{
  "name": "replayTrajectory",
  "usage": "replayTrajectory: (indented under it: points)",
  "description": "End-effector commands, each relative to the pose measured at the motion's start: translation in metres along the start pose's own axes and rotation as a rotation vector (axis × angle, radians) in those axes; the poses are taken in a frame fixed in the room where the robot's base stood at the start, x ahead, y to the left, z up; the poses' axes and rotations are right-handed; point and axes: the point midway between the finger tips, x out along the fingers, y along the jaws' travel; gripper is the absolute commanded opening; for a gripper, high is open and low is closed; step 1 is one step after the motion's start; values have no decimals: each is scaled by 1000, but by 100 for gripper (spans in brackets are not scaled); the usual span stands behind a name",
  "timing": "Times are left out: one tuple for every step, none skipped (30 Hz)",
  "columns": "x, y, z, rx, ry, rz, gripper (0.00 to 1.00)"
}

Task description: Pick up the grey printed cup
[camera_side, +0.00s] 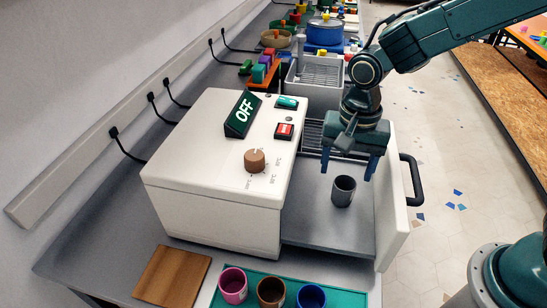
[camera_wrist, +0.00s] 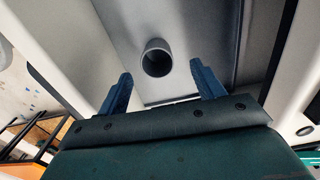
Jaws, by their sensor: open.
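The grey printed cup (camera_side: 343,191) stands upright on the grey tray (camera_side: 318,228) of the pulled-out drawer, beside the white machine. In the wrist view the cup (camera_wrist: 156,58) shows its dark open mouth, ahead of and between my two fingers. My gripper (camera_side: 350,172) is open, with its fingers pointing down above the tray. In the side view the fingertips are a little above the cup and slightly behind it. In the wrist view my gripper (camera_wrist: 161,86) is empty, and I see no contact with the cup.
The white machine (camera_side: 215,165) with an "OFF" display stands left of the drawer. The drawer's white front (camera_side: 392,215) with a black handle (camera_side: 413,180) rises on the right. Pink (camera_side: 233,285), brown (camera_side: 271,292) and blue (camera_side: 311,297) cups stand in front, near a wooden board (camera_side: 172,277).

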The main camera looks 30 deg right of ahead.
Motion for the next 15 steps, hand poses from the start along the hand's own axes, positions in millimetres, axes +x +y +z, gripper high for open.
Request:
replayTrajectory:
  points:
    - [2, 0, 0, 0, -1, 1, 67]
    - [3, 1, 0, 0, -1, 2, 67]
    - [5, 1, 0, 0, -1, 2, 67]
    - [7, 1, 0, 0, -1, 2, 67]
    - [10, 2, 0, 0, -1, 3, 67]
    - [14, 3, 0, 0, -2, 5, 67]
    - [17, 3, 0, 0, -2, 4, 67]
    - [21, 4, 0, 0, -2, 4, 67]
    - [26, 4, 0, 0, -2, 5, 67]
    - [29, 5, 0, 0, -2, 5, 67]
    - [33, 6, 0, 0, -2, 6, 67]
    - [37, 5, -1, 0, -2, 4, 67]
    - [40, 5, -1, 0, -2, 4, 67]
    - [43, 5, -1, 0, -2, 4, 67]
    - [46, 5, -1, 0, -1, 3, 67]
